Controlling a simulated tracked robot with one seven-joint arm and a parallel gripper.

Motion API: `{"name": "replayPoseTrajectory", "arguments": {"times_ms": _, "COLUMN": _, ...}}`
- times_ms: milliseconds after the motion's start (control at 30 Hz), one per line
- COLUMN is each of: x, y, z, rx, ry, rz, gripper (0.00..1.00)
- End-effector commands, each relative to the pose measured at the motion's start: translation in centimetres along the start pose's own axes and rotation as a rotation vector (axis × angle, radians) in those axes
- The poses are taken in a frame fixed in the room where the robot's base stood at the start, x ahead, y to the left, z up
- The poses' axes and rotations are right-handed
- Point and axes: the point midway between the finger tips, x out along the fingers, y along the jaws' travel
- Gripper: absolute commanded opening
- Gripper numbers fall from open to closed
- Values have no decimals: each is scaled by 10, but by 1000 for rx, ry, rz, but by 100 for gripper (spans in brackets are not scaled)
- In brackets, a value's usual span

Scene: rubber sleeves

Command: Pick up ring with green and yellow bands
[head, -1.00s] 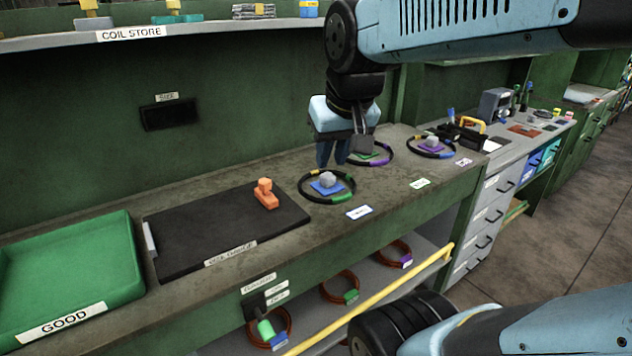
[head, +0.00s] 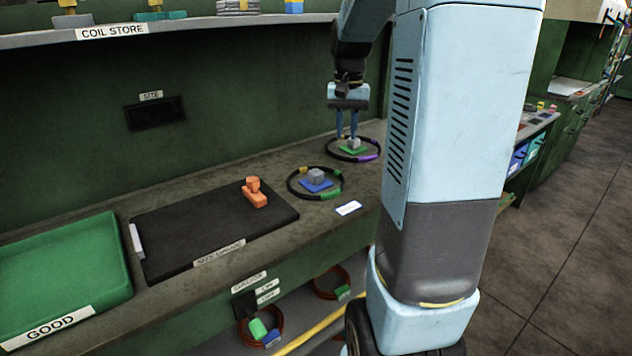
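A black ring with green and yellow bands (head: 291,189) lies on the bench around a blue square with a grey block on it. Its yellow band is at the back and its green band at the front right. My gripper (head: 347,137) points down with its two fingers apart and nothing seen between them. It is behind and to the right of this ring, over a second black ring with yellow and purple bands (head: 331,153), which surrounds a green square with a grey block. Whether the fingertips touch that block cannot be told.
A black mat (head: 190,235) with an orange piece (head: 255,192) is left of the rings. A green tray marked GOOD (head: 62,258) stands at far left. My arm hides the bench's right part. Reddish-brown coils (head: 322,291) are below, near a yellow rail (head: 312,335).

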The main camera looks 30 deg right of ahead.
Motion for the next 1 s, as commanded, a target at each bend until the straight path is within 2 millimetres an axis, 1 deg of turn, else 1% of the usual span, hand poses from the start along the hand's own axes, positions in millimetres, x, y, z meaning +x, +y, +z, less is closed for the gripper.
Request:
{"name": "replayPoseTrajectory", "arguments": {"times_ms": 167, "x": 16, "y": 2, "z": -4, "rx": 8, "ry": -11, "rz": 2, "gripper": 24}}
{"name": "replayPoseTrajectory", "arguments": {"times_ms": 400, "x": 57, "y": 2, "z": -2, "rx": 9, "ry": -11, "rz": 2, "gripper": 24}}
{"name": "replayPoseTrajectory", "arguments": {"times_ms": 500, "x": 71, "y": 2, "z": -3, "rx": 9, "ry": -10, "rz": 2, "gripper": 24}}
{"name": "replayPoseTrajectory", "arguments": {"times_ms": 600, "x": 82, "y": 2, "z": -2, "rx": 9, "ry": -10, "rz": 2, "gripper": 24}}
{"name": "replayPoseTrajectory", "arguments": {"times_ms": 833, "x": 94, "y": 2, "z": -2, "rx": 8, "ry": -8, "rz": 2, "gripper": 24}}
{"name": "replayPoseTrajectory", "arguments": {"times_ms": 1000, "x": 117, "y": 0, "z": 1, "rx": 7, "ry": -9, "rz": 2, "gripper": 24}}
